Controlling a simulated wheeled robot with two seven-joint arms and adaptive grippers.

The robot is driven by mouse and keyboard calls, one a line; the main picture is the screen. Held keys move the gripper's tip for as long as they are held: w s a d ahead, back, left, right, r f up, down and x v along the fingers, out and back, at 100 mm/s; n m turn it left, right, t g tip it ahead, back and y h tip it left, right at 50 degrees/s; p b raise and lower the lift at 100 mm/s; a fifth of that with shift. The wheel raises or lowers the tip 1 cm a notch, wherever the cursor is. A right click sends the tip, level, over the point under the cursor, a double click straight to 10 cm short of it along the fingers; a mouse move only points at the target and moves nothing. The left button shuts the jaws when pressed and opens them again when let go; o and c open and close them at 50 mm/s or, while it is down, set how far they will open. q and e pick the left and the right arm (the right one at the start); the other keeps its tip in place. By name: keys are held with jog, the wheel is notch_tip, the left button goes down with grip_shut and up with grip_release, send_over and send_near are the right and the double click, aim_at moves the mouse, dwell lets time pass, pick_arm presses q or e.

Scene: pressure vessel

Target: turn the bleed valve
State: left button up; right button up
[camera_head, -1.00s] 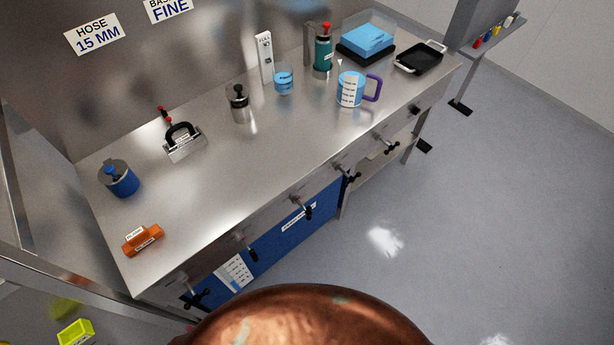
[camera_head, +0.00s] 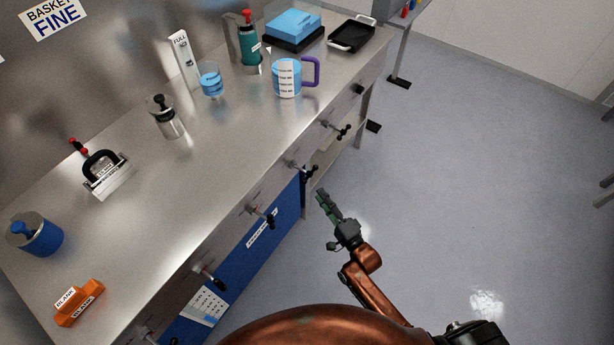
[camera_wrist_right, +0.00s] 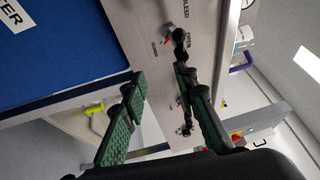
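In the head view my right gripper (camera_head: 324,200) is in front of the bench, close to a black-handled valve (camera_head: 303,169); the labels there are unreadable. My left gripper is not in view.
More black-handled valves, such as one (camera_head: 263,215) to the left and one (camera_head: 337,129) to the right, stick out along the bench front. The bench top (camera_head: 225,165) holds a jug (camera_head: 287,78), an orange block (camera_head: 79,303) and other items. Floor beside the arm is clear.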

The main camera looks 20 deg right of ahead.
aim_at(309, 174)
jog(key=shift+m+t+y, duration=0.3)
jog(key=shift+m+t, duration=0.1)
jog(key=w+r, duration=0.1)
jog(key=w, duration=0.1)
jog(key=w+a+r+b, duration=0.1)
jog(key=w+r, duration=0.1)
jog(key=w, duration=0.1)
jog(key=w+a+r, duration=0.1)
jog(key=w, duration=0.2)
jog(key=shift+a+r+b, duration=0.2)
jog(key=shift+a+b, duration=0.05)
jog(key=shift+b, duration=0.15)
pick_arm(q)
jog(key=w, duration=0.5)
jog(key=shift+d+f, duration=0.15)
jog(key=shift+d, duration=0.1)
pick_arm(e)
jog(key=shift+c, duration=0.5)
jog(key=shift+r, duration=0.1)
grip_shut()
